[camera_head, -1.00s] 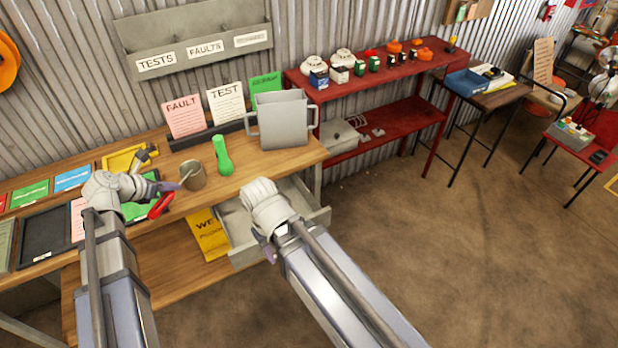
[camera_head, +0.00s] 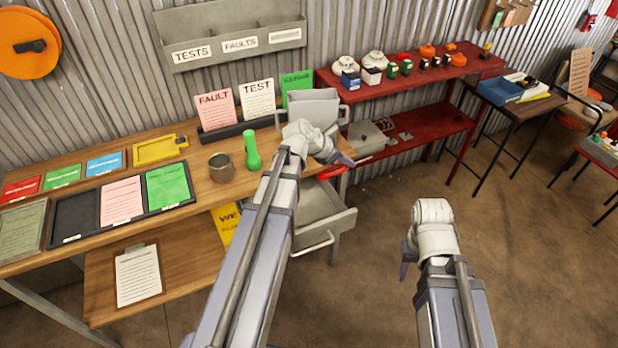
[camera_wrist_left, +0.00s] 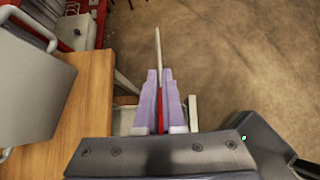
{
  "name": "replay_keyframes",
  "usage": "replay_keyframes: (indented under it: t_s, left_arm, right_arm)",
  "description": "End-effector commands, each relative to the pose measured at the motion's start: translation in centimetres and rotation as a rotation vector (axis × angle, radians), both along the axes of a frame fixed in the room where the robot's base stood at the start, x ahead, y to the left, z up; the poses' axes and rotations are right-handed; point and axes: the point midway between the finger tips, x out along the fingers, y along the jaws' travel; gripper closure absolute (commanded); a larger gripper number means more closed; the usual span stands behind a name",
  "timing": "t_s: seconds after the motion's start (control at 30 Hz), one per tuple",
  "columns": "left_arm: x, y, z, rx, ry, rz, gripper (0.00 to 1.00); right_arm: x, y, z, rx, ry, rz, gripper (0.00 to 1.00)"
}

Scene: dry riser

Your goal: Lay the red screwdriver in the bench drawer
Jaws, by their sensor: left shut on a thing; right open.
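My left gripper (camera_head: 340,160) is shut on the red screwdriver (camera_head: 330,173) and holds it above the back part of the open bench drawer (camera_head: 335,222). In the left wrist view the screwdriver's red handle (camera_wrist_left: 160,112) sits between the fingers, with its pale shaft pointing away from me. The grey drawer is pulled out from under the right end of the bench; my left arm hides part of its inside. In the left wrist view only bits of the drawer (camera_wrist_left: 125,120) show beside the fingers. My right gripper (camera_head: 404,265) is open and empty, out over the floor right of the drawer.
A green torch (camera_head: 252,152) and a metal mug (camera_head: 221,167) stand further left. A red shelf unit (camera_head: 430,125) is behind right.

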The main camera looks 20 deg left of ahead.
Motion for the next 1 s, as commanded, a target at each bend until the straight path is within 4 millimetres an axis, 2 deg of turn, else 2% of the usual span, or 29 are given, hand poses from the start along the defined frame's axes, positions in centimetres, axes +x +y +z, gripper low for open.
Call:
replay_keyframes:
  t_s: [0.03, 0.2, 0.3, 0.43, 0.6, 1.0]
  left_arm:
    - [-0.3, 1.6, -1.3, 0.001, 0.003, 0.006, 1.0]
    - [-2.4, 7.8, -4.6, 0.006, 0.011, -0.006, 1.0]
    - [-3.9, 11.0, -6.1, 0.006, 0.011, -0.018, 1.0]
    - [-5.6, 14.0, -7.3, 0.004, 0.006, -0.031, 1.0]
    - [-6.7, 15.7, -7.8, 0.002, 0.002, -0.043, 1.0]
    - [-6.8, 15.8, -8.4, 0.002, 0.001, -0.045, 1.0]
  right_arm:
    - [0.0, 0.0, -1.3, 0.0, 0.0, 0.0, 0.5]
    - [0.0, 0.0, -4.4, 0.0, 0.0, 0.0, 0.5]
    - [0.0, 0.0, -5.9, 0.0, 0.0, 0.0, 0.5]
    - [0.0, 0.0, -7.2, 0.0, 0.0, 0.0, 0.5]
    - [0.0, 0.0, -7.7, 0.0, 0.0, 0.0, 0.5]
    - [0.0, 0.0, -8.4, 0.0, 0.0, 0.0, 0.5]
